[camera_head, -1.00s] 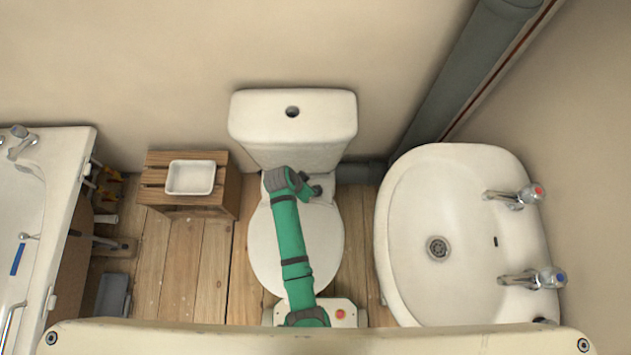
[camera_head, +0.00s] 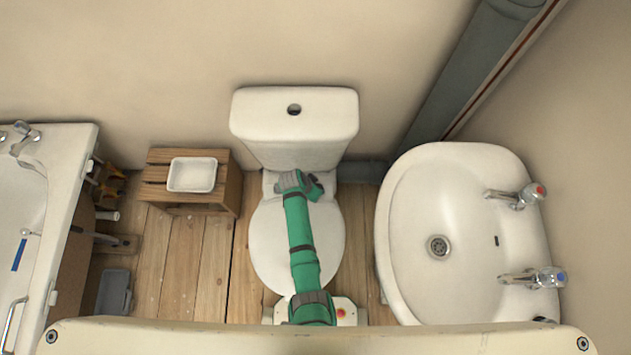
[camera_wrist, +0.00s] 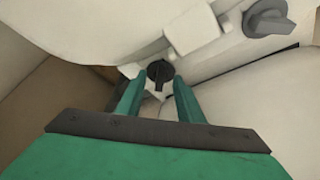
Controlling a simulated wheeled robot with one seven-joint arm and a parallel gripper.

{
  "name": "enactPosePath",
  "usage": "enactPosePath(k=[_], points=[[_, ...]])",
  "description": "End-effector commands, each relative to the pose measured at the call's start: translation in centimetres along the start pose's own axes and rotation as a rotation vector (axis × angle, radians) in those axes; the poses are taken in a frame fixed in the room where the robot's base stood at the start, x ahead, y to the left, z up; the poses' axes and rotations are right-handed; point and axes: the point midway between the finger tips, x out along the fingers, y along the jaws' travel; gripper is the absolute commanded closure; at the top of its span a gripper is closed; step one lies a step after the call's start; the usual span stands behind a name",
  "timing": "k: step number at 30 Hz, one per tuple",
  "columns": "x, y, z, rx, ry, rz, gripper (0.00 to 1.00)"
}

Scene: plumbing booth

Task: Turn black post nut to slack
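A black nut (camera_wrist: 159,72) with a raised wing shows in the wrist view, on a pale post by the toilet's white underside. My gripper (camera_wrist: 157,82) has its two green fingers on either side of this nut, with a small gap to it on each side. The fingers are apart, so the gripper is open. I cannot tell how far the fingertips reach along the nut.
A dark grey winged knob (camera_wrist: 268,18) sits to the upper right in the wrist view. The cistern (camera_head: 294,125) stands behind my wrist. The basin (camera_head: 400,240) is to the right. A wooden crate (camera_head: 230,185) with a white tray (camera_head: 192,174) is to the left.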

Motion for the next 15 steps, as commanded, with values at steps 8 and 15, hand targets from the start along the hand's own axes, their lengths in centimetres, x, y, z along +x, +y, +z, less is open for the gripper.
enactPosePath(k=[8,15], points=[[-0.04,-0.06,0.08,-0.002,0.0,-0.001,1.0],[-0.05,-0.03,0.1,-0.02,0.0,-0.009,1.0]])
